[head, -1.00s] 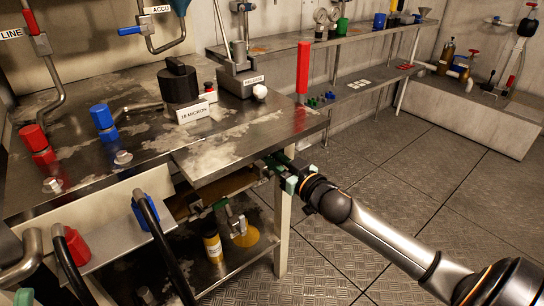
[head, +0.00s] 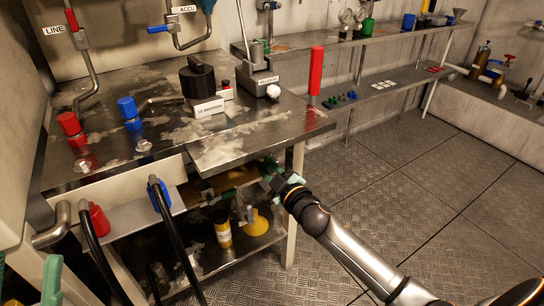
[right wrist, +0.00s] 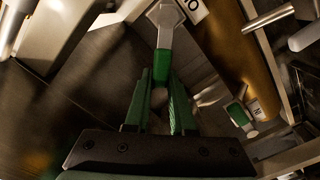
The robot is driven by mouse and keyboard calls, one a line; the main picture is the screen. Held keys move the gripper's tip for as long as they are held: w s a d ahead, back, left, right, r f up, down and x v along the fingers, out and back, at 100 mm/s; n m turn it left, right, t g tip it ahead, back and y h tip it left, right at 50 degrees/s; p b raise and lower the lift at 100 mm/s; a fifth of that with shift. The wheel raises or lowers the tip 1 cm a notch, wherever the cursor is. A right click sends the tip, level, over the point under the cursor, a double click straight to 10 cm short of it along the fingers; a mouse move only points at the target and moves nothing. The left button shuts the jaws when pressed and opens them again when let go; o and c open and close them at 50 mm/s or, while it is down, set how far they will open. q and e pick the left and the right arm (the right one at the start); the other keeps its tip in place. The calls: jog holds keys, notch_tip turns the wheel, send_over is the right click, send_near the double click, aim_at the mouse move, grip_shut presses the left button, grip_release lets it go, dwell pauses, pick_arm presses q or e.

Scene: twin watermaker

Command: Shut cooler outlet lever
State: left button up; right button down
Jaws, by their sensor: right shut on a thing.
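The cooler, a brass cylinder (right wrist: 232,45), lies under the bench's raised front plate; it also shows in the head view (head: 238,177). A lever with a grey metal end and green grip (right wrist: 162,62) is beside it, near a label (right wrist: 194,10) with an "O" visible. My right gripper (right wrist: 162,88) has its green fingers shut around this green grip. In the head view my right gripper (head: 270,172) reaches under the plate edge, its tips partly hidden. A second green-gripped lever (right wrist: 239,114) stands by a label ending in "N". Part of my left gripper (head: 52,281) shows at the lower left; its fingers are unclear.
The bench top (head: 235,150) overhangs my right gripper. A bench leg (head: 294,215) stands just beside it. Black hoses (head: 175,240) run down at the left. The floor (head: 420,185) to the right is clear.

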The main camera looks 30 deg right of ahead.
jog(key=shift+s+a+f+n+b, duration=0.1)
jog(key=shift+a+f+n+b, duration=0.2)
jog(key=shift+f+n, duration=0.85)
jog(key=shift+w+a+f+n+b, duration=0.1)
jog(key=shift+a+f+n+b, duration=0.25)
jog(key=shift+n, duration=1.5)
jog(key=shift+s+a+f+n+b, duration=0.15)
jog(key=shift+a+f+n, duration=0.3)
jog(key=shift+f+n, duration=0.75)
jog(key=shift+r+n, duration=0.25)
jog(key=shift+n, duration=0.15)
jog(key=c, duration=0.8)
grip_release()
jog(key=shift+o, duration=0.2)
jog(key=s+d+p, duration=0.1)
jog(key=s, duration=1.1)
jog(key=shift+s, duration=0.15)
